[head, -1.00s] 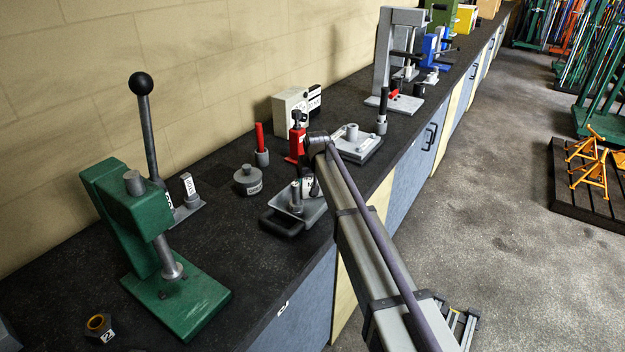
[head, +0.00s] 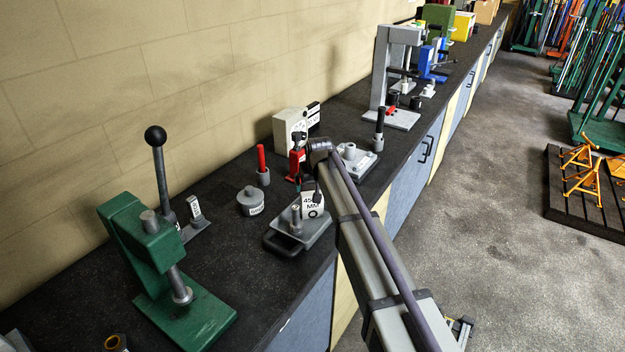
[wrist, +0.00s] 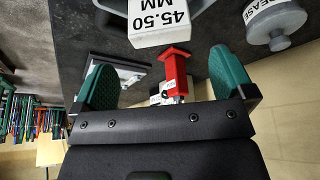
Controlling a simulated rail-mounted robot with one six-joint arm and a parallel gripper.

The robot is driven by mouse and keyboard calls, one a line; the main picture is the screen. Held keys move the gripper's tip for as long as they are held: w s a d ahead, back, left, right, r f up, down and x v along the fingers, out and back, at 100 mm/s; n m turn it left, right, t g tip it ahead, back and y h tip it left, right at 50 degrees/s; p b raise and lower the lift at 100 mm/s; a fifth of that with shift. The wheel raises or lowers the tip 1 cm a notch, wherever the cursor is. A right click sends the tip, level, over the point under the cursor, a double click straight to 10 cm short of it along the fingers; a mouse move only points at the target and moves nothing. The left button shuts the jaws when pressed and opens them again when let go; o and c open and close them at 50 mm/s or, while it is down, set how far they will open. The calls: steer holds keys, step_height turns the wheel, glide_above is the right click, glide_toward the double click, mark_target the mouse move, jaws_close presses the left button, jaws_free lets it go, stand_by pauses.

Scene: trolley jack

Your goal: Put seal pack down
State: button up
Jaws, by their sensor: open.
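The seal pack is a white box marked 45.50 MM (head: 312,205). In the head view it is at the right side of a grey tray (head: 322,231) with a black handle and an upright grey post. In the wrist view the pack (wrist: 160,22) is at the top, beyond my fingertips and not between the finger pads. My gripper (wrist: 162,66) is open, its green pads wide apart with nothing held. In the head view the gripper is small and dark above the pack, mostly hidden by my arm. Whether the pack's base touches the tray is hard to see.
A red tool (head: 296,163) stands behind the tray; it also shows past my fingers in the wrist view (wrist: 174,72). A grey grease tin (head: 250,203) is left of the tray. A green press (head: 165,265) stands at left front. Bare bench lies between press and tray.

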steer(key=s+d+m+g, duration=0.1)
steer(key=s+d, duration=0.7)
steer(key=s, duration=0.4)
steer(key=s+d+m+g+h, duration=0.1)
steer(key=s+d+g, duration=0.1)
steer(key=s+d, duration=0.85)
steer(key=s+d+m+g, duration=0.1)
steer(key=s+d, duration=0.4)
steer(key=s, duration=1)
step_height(320, 180, down, 8)
steer(key=b, duration=0.8)
steer(key=shift+w+r, duration=0.15)
steer(key=shift+w, duration=0.3)
